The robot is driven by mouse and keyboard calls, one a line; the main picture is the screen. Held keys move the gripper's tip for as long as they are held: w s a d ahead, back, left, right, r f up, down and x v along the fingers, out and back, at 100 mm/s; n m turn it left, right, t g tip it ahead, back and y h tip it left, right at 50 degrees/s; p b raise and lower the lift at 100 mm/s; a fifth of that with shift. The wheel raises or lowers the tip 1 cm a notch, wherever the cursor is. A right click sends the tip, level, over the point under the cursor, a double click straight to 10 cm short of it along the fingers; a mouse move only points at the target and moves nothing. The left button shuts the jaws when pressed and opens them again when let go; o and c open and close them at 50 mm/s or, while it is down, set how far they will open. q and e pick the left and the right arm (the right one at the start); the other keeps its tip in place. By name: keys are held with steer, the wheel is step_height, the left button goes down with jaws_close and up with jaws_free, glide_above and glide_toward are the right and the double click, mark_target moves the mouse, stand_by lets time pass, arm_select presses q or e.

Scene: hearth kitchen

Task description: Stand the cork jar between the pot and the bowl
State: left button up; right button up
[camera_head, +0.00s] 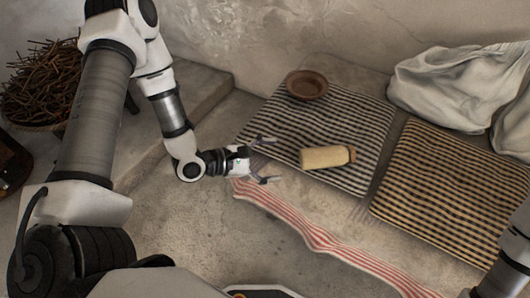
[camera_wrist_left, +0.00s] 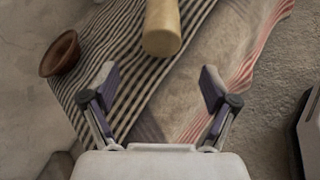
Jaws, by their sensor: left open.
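The cork jar (camera_head: 323,158) is a pale yellow cylinder with a brown cork end, lying on its side on a black-and-white striped mat (camera_head: 355,112). The brown bowl (camera_head: 306,84) stands upright near the mat's far left corner. I cannot make out a pot for certain. My left gripper (camera_head: 268,160) is open and empty just left of the jar, its fingers pointing toward the jar's plain end. In the left wrist view the jar (camera_wrist_left: 161,30) lies beyond the open fingertips (camera_wrist_left: 157,80), apart from them, and the bowl (camera_wrist_left: 60,54) is at left. My right gripper is out of view.
A red-and-white striped cloth (camera_head: 318,236) lies in front of the mat. A tan-and-black checked mat (camera_head: 440,190) and white crumpled cloth (camera_head: 450,85) are at right. A basket of twigs (camera_head: 45,85) stands at far left. The striped mat between bowl and jar is clear.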

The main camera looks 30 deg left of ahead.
arm_select(q)
steer(key=s+a+f+m+g+y, duration=0.1)
steer(key=s+f+m+g+y, duration=0.3)
steer(key=s+f+m, duration=0.3)
steer(key=s+a+f+m+g+y, duration=0.2)
steer(key=s+f+m+g+y, duration=0.3)
steer(key=s+f+m, duration=0.3)
steer(key=s+m+g, duration=0.1)
steer(key=s+m, duration=0.3)
steer(key=m, duration=0.1)
steer(key=shift+s+a, duration=0.15)
steer(key=shift+s, duration=0.25)
steer(key=shift+o, duration=0.4)
steer(key=shift+s+a+f+m+y, duration=0.15)
steer(key=shift+s+m+y, duration=0.2)
steer(key=shift+m, duration=0.25)
